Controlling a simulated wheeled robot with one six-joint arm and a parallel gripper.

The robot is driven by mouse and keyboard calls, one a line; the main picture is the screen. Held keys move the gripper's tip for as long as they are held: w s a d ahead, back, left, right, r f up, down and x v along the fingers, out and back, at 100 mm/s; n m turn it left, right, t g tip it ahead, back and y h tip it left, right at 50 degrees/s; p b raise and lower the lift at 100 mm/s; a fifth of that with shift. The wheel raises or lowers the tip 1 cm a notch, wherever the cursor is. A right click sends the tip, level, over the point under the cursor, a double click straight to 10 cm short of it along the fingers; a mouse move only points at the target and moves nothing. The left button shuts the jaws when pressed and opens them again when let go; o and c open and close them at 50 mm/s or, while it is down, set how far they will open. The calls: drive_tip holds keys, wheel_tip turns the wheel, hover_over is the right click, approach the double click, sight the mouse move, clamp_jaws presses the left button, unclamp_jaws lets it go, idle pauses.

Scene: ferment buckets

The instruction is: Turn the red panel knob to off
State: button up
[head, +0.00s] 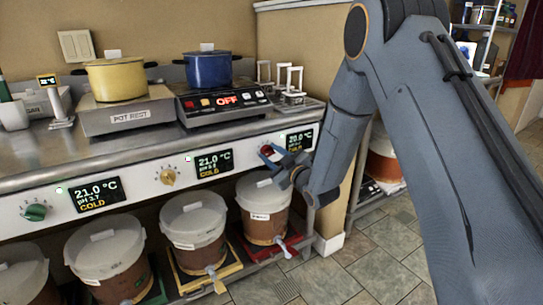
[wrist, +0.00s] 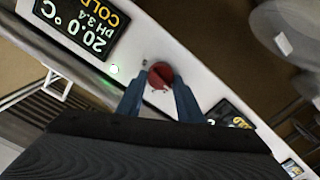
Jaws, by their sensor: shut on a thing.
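The red panel knob (head: 267,149) is on the white front panel, at the right end of the knob row. It also shows in the wrist view (wrist: 161,74), with a darker line across its face. My gripper (head: 270,155) is shut on it. In the wrist view, the blue fingers (wrist: 159,88) stand on either side of the knob. The fingers partly hide the knob's surroundings.
A green knob (head: 36,212) and a yellow knob (head: 168,176) sit farther left on the panel. Several lidded buckets stand below, the nearest to my gripper being a brown one (head: 265,228). A yellow pot (head: 115,82) and a blue pot (head: 208,70) stand on the counter above.

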drive_tip(key=shift+n, duration=0.6)
drive_tip(key=o, duration=1)
drive_tip(key=shift+v, duration=3.9)
